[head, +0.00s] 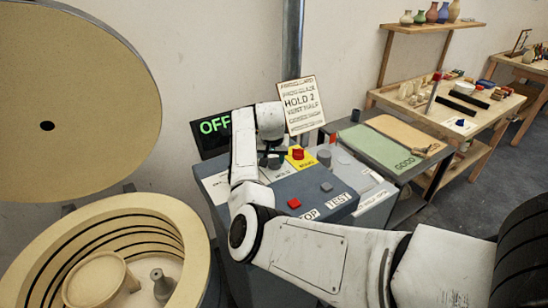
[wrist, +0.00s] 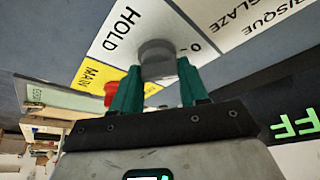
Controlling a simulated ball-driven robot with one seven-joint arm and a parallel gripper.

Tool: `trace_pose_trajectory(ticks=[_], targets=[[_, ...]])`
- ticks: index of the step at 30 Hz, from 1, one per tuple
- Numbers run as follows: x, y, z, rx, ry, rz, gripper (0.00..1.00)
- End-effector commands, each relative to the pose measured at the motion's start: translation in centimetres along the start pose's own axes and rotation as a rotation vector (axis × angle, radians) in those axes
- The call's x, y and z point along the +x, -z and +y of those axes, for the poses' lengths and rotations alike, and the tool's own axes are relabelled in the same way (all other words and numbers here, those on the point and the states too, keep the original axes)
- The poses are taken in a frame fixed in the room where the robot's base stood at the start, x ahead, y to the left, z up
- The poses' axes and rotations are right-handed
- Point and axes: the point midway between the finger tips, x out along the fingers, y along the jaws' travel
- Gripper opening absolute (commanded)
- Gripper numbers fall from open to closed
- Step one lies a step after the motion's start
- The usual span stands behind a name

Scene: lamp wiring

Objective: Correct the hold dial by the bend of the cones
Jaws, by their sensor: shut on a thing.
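The hold dial is a grey round knob (wrist: 156,56) on a white panel lettered HOLD (wrist: 118,30) in the wrist view. My gripper (wrist: 160,82) has its green fingers shut on this knob, one on each side. In the head view my gripper (head: 272,160) is down at the HOLD label on the grey control box (head: 300,188), and the knob is largely hidden there. A white card (head: 301,104) behind the box has HOLD 2 in its darkest line. I cannot make out the cones or the dial's exact setting.
A black display (head: 212,127) reads OFF in green. A red button (head: 298,153) on a yellow plate is close right of my gripper. An open kiln (head: 150,215) with pots stands left. Green GOOD mat (head: 385,150) and a workbench (head: 470,115) are to the right.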

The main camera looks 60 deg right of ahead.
Motion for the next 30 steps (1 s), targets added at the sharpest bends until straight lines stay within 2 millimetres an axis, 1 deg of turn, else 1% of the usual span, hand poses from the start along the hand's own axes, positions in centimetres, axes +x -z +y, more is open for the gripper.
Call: trace_pose_trajectory(ticks=[5,11,30], targets=[[0.09,-0.02,-0.02,0.034,-0.015,0.0,0.13],[0.23,-0.03,-0.09,0.136,-0.058,0.0,0.13],[0.43,0.21,-0.34,0.683,-0.285,0.002,0.13]])
